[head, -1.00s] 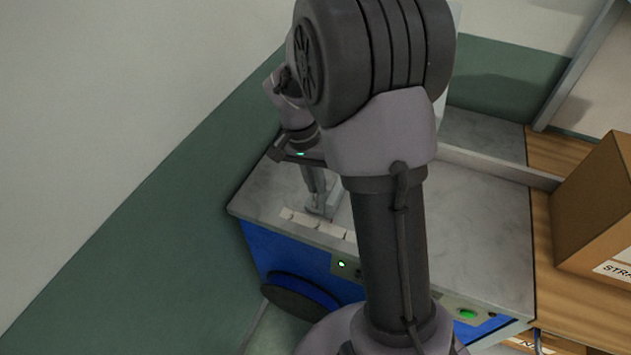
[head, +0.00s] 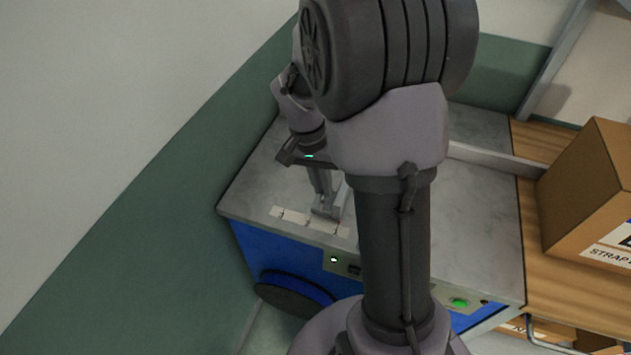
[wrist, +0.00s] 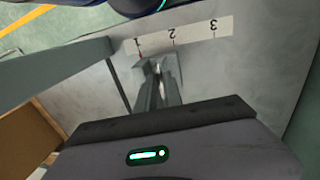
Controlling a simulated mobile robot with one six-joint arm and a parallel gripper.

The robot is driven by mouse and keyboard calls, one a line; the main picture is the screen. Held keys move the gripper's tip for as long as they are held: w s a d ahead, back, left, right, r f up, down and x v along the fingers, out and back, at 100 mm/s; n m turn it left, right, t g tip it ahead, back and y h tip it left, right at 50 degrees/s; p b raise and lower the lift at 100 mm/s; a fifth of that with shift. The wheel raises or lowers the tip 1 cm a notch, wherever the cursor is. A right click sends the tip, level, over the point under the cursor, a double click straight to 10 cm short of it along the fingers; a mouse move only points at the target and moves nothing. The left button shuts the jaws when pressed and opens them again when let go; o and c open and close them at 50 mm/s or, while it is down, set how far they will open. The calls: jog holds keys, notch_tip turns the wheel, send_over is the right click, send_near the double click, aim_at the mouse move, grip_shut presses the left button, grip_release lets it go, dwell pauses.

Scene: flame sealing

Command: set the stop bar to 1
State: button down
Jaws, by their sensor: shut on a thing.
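The stop bar (wrist: 172,68) is a grey metal piece on the machine's top, next to a white scale strip (wrist: 195,37) marked 1, 2 and 3. In the wrist view its near end spans from just below the 1 to just right of the 2. My gripper (wrist: 157,70) is shut on the bar's upright part, and the fingertips lie between the 1 and the 2. In the head view the gripper (head: 325,203) reaches down to the bar beside the strip (head: 288,216). The bar's far part is hidden by my fingers and wrist.
A green and white wall (head: 120,235) stands close on the left. A green button (head: 459,302) is at the front.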

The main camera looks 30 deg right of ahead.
jog(key=shift+s, duration=0.15)
jog(key=c, duration=1.5)
grip_release()
jog(key=shift+s+d, duration=0.1)
jog(key=shift+d, duration=0.1)
notch_tip(320, 180, up, 17)
jog(key=w+a+p, duration=0.2)
jog(key=p, duration=0.5)
jog(key=shift+w+p, duration=0.3)
jog(key=shift+w, duration=0.1)
jog(key=shift+a, duration=0.1)
